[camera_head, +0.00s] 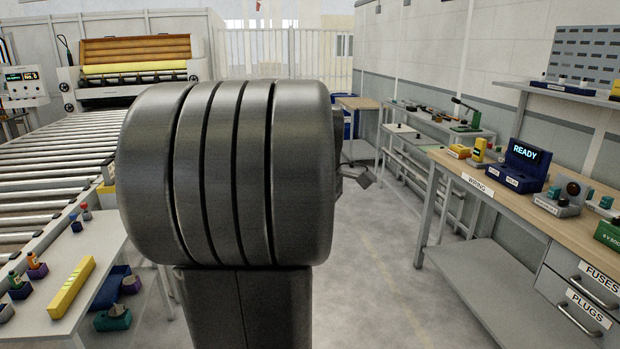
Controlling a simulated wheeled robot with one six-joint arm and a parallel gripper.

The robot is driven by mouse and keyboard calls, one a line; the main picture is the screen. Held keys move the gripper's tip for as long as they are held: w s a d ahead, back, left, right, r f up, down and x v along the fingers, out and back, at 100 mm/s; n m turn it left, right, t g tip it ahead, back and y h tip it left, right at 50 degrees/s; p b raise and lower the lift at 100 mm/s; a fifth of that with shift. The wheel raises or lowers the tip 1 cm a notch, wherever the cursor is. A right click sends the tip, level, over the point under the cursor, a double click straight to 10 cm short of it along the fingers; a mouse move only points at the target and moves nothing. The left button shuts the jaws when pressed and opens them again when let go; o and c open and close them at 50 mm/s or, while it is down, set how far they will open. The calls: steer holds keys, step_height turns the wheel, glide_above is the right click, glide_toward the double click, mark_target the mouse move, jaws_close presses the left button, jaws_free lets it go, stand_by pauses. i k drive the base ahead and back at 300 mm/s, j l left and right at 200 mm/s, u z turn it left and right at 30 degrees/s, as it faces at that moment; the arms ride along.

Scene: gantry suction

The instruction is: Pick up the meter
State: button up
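A small upright yellow device (478,151), which looks like the meter, stands on the wooden workbench (452,166) at the right, near its far end. Its face is too small to read. A dark blue unit (523,164) with a lit "READY" display stands to its right. My own large grey arm part fills the middle of the view. A small grey piece (357,175) that may be my gripper shows past its right side, well left of the bench. Its fingers cannot be made out, nor whether they hold anything.
A roller conveyor (50,165) runs along the left. A white table (35,318) at the front left holds a yellow bar (72,288) and small coloured parts. Shelving with tools (440,118) stands farther back right. The floor between arm and workbench is clear.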

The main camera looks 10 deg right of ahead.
mark_target(480, 143)
steer(key=i+l+z, duration=0.1)
steer(key=i+z, duration=0.25)
steer(key=i, duration=0.25)
steer(key=i+z, duration=0.3)
steer(key=i, duration=0.25)
steer(key=i+j+z, duration=0.35)
steer(key=i, duration=0.2)
steer(key=i+l+z, duration=0.15)
steer(key=i+z, duration=0.2)
steer(key=i, duration=0.8)
steer(key=i+j+z, duration=0.2)
steer(key=i+z, duration=0.2)
steer(key=i, duration=0.7)
steer(key=i+z, duration=0.1)
steer(key=i, duration=0.55)
